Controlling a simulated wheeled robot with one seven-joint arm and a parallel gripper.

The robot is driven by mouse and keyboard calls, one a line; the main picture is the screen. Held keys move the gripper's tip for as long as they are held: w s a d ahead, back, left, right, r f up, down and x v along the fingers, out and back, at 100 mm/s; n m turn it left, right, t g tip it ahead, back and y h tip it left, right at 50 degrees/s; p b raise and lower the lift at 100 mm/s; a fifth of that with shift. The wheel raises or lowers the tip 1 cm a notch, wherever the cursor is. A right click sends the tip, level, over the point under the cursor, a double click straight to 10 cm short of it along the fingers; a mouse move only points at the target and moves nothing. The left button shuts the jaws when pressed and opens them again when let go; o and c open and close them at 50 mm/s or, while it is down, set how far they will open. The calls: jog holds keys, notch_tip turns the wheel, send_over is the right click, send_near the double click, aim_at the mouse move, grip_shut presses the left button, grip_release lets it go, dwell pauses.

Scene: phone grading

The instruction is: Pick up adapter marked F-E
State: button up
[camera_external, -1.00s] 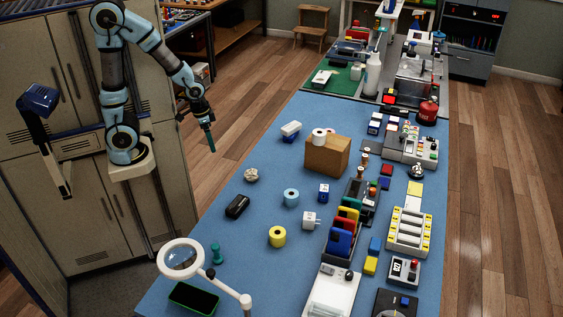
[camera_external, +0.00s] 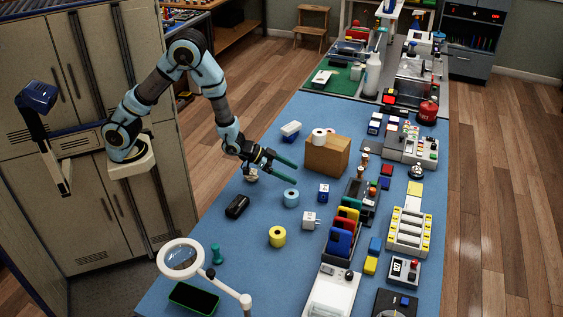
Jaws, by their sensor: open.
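A small white block shaped like a plug adapter (camera_external: 310,220) sits on the blue table, right of the yellow roll; any marking on it is too small to read. My gripper (camera_external: 296,172) is above the table, up and left of the white block and apart from it. Its two green fingers are spread with nothing between them. A small blue and white box (camera_external: 323,193) stands just beyond the white block; I cannot read its label either.
A blue roll (camera_external: 291,198) and a yellow roll (camera_external: 277,237) stand left of the white block. A cardboard box (camera_external: 327,156) with white rolls on top stands close beyond my gripper. A rack of coloured cases (camera_external: 340,241) is to the right. A magnifier lamp (camera_external: 181,258) stands at the front left.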

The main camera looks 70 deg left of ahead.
jog(key=m+h, duration=0.1)
jog(key=h, duration=0.1)
send_near(324, 190)
jog(key=shift+s+a+f+t, duration=0.1)
jog(key=shift+a+f+t, duration=0.15)
jog(key=shift+f, duration=0.3)
jog(key=shift+s+a+f+t, duration=0.1)
jog(key=shift+a+f+t, duration=0.05)
jog(key=shift+a+f, duration=0.3)
jog(key=p+x, duration=0.1)
jog(key=x, duration=0.4)
jog(key=shift+w+d+p, duration=0.15)
jog(key=shift+p, duration=0.15)
jog(key=shift+w+d+p, duration=0.35)
jog(key=shift+w+p, duration=0.1)
jog(key=shift+w, duration=0.05)
jog(key=p+x, duration=0.1)
jog(key=x, duration=0.3)
jog(key=shift+w+f+p, duration=0.1)
jog(key=shift+p, duration=0.25)
jog(key=c, duration=1.4)
